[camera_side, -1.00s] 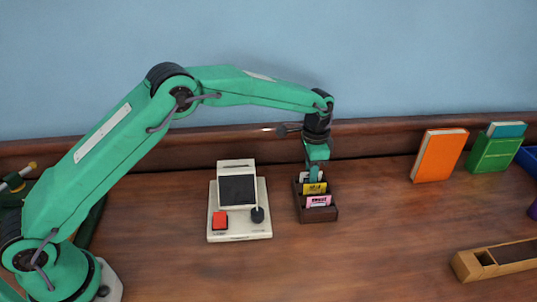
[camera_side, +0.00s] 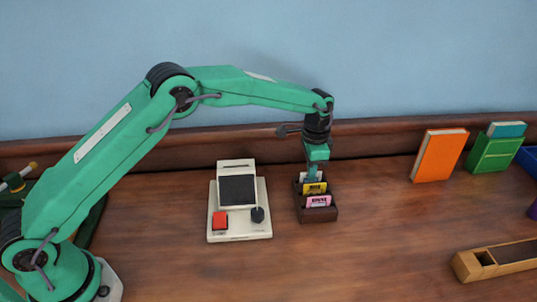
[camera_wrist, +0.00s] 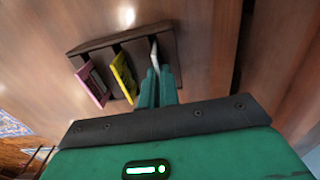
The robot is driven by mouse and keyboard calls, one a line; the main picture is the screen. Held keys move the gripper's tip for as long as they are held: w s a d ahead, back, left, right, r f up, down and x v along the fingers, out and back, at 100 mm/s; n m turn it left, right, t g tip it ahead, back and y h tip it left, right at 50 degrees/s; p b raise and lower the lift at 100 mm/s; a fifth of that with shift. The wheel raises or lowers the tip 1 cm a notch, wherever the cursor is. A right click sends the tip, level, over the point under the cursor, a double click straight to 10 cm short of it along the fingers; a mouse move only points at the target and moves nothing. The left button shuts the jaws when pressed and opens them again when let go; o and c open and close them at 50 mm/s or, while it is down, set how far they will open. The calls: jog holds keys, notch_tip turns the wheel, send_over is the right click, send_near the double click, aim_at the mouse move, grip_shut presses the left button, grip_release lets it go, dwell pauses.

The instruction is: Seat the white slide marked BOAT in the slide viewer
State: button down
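The white slide (camera_wrist: 154,52) stands in the end slot of a dark wooden rack (camera_side: 318,216), at the back in the side view; its marking cannot be read. My gripper (camera_side: 313,174) points down over that slot. In the wrist view its two teal fingers (camera_wrist: 158,70) are close together at the white slide's upper edge, with the slide lined up between them. Whether they touch it is unclear. The slide viewer (camera_side: 240,226), cream with a dark screen, a red button and a black knob, stands left of the rack.
A yellow slide (camera_side: 315,189) and a pink slide (camera_side: 318,201) stand in the rack's nearer slots. An orange book (camera_side: 439,155) and a green book (camera_side: 494,152) stand at the back right. A wooden box (camera_side: 497,259) lies front right. The desk between is clear.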

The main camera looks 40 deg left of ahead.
jog(key=shift+r, duration=0.1)
jog(key=shift+r, duration=0.8)
notch_tip(320, 180, up, 2)
jog(key=shift+r, duration=0.1)
jog(key=s+d+r, duration=0.7)
jog(key=s, duration=0.1)
jog(key=shift+s+d, duration=0.35)
jog(key=shift+d, duration=0.05)
jog(key=s+a+r, duration=0.2)
jog(key=s+a, duration=0.3)
jog(key=a, duration=0.2)
jog(key=s+a+r, duration=0.2)
jog(key=s+a, duration=0.3)
jog(key=a, duration=0.1)
jog(key=shift+s+a+r, duration=0.3)
jog(key=shift+a+r, duration=0.1)
jog(key=shift+a, duration=0.1)
